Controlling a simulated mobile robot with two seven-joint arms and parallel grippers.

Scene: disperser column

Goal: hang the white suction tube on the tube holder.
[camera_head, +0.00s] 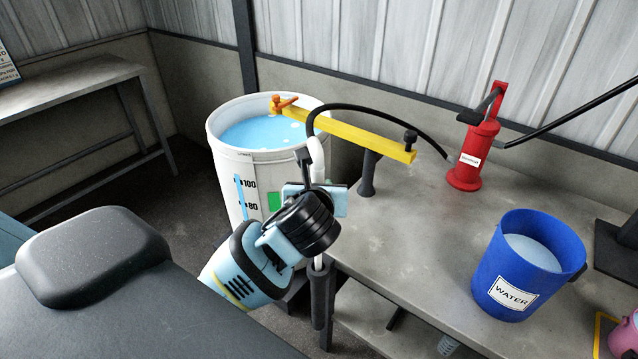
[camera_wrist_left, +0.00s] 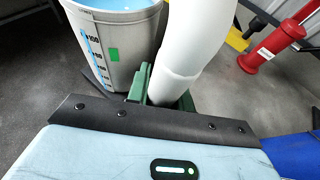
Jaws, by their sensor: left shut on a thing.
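The white suction tube (camera_head: 317,158) stands roughly upright in front of the drum, outside its wall. A black hose arches from its top over a yellow bar to the red pump. My left gripper (camera_head: 318,196) is shut on the tube, and the left wrist view shows the tube (camera_wrist_left: 190,50) rising from between the green fingers (camera_wrist_left: 165,95). The tube's lower part shows below my wrist beside a dark upright post (camera_head: 321,300) at the table edge. I cannot tell whether they touch, or which part is the tube holder. My right gripper is not in view.
The white drum (camera_head: 228,165) holds blue liquid. The yellow bar (camera_head: 350,134) runs from its rim to a dark stand (camera_head: 368,175) on the table. The red pump (camera_head: 474,150) and blue water bucket (camera_head: 525,265) stand on the table, with clear tabletop (camera_head: 425,215) between.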

